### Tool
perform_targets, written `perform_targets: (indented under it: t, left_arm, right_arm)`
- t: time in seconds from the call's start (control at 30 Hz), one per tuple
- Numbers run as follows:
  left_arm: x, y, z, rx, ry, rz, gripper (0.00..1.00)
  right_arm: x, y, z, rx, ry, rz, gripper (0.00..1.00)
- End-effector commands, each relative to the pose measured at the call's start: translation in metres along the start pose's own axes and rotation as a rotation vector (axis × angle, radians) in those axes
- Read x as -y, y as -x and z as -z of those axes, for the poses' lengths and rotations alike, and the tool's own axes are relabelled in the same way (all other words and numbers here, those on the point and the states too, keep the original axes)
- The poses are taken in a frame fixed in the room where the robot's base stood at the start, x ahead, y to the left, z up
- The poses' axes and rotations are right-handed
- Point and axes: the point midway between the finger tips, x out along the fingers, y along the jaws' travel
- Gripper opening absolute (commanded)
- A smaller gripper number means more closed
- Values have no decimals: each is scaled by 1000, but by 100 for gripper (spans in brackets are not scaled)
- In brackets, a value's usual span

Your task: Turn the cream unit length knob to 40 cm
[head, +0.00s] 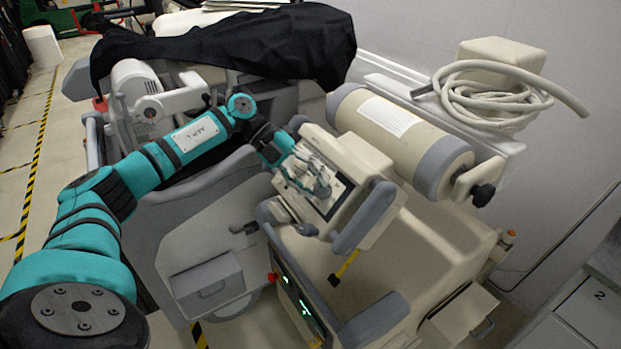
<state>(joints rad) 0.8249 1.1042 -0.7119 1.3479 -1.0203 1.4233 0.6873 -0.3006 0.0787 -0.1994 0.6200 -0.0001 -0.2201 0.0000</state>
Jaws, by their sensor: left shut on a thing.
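The cream unit (362,152) stands in the middle, tilted in the picture, with a dark-framed front panel and grey bumpers. My teal left arm comes in from the left, and my left gripper (318,182) is at this panel. Its fingers are shut on a small part there, which I take for the length knob. The knob is mostly hidden by the fingers, so its pointer and the scale cannot be read. My right gripper is not in view.
A cream cylinder (402,140) with grey ends lies behind the unit. A coiled hose (492,100) lies at the upper right. A black cover (230,48) drapes the cart behind my arm. A lit green display (302,305) is below. Open floor lies at the far left.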

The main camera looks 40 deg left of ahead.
Motion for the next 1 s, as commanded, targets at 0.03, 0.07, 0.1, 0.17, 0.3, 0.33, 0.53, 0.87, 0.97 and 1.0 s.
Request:
perform_targets:
  t: [0.03,0.07,0.1,0.17,0.3,0.33,0.53,0.87,0.97,1.0]
  left_arm:
    - [4,1,1,-2,-37,-32,0]
    - [4,0,1,-2,-58,-51,0]
    - [5,0,2,-3,-86,-77,0]
    - [5,0,2,-3,-127,-118,0]
    - [6,-1,2,-3,-222,-210,0]
    - [7,0,2,-3,-244,-231,0]
    - [9,-2,2,-3,-381,-362,0]
    - [10,-5,4,-3,-593,-568,0]
    - [10,-6,4,-3,-646,-619,0]
    - [11,-6,5,-4,-665,-637,0]
  right_arm:
    - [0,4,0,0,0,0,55]
    - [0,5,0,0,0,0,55]
    - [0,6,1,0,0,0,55]
    - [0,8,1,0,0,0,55]
    - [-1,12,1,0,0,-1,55]
    - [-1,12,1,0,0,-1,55]
    - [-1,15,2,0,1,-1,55]
    - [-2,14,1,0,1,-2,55]
    - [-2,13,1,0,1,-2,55]
    - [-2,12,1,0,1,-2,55]
